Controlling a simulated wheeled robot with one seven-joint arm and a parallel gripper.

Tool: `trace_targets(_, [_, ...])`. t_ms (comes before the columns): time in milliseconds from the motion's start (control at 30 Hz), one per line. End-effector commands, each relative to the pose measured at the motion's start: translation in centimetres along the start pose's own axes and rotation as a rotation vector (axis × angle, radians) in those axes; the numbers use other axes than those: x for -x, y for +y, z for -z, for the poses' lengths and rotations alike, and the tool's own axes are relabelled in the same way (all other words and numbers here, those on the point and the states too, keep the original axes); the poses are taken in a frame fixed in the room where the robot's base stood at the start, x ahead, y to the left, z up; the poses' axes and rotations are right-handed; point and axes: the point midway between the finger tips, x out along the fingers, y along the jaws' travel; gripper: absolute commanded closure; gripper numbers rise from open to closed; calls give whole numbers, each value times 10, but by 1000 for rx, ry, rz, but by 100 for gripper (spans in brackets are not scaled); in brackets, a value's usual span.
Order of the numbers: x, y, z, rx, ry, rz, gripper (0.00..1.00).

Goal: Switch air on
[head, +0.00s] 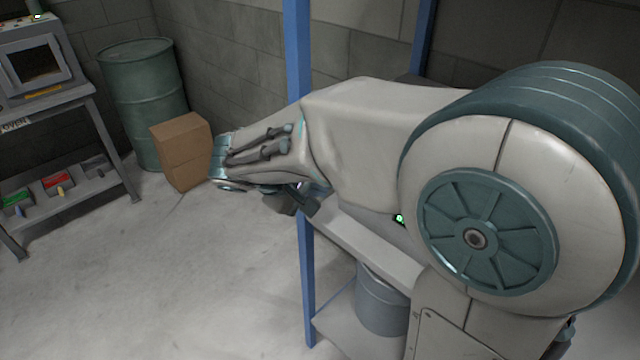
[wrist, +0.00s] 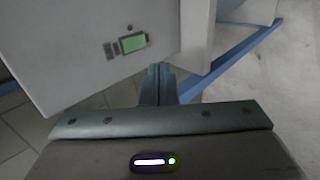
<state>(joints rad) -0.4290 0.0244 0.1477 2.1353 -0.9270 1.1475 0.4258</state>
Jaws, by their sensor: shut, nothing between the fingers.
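No air switch can be made out in either view. My gripper (head: 308,205) hangs below my bent arm in the head view, in front of the blue rack. In the wrist view my gripper (wrist: 158,72) shows with its two dark fingers together, holding nothing. A small green light (head: 399,219) glows beside my arm in the head view; what it belongs to is mostly hidden. A pale panel with a green battery-like mark fills the upper left of the wrist view and may be my own body.
A blue-framed rack (head: 307,285) stands close behind my arm, with a grey bucket (head: 381,303) on its low shelf. At left are an oven (head: 36,62) on a metal table (head: 77,98), a green barrel (head: 141,95) and stacked cardboard boxes (head: 182,152). The floor between is clear.

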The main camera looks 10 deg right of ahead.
Motion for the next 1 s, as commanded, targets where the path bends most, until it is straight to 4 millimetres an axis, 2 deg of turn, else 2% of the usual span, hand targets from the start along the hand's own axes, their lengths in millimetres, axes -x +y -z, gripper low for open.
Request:
trace_targets(100, [-27,0,-1,2,-6,1,100])
trace_targets(300, [-69,0,-1,1,-7,1,100])
trace_targets(500, [-92,18,-1,0,-3,1,100])
trace_targets(700, [-101,24,0,1,0,0,100])
trace_targets(1000, [-102,24,0,1,0,0,100])
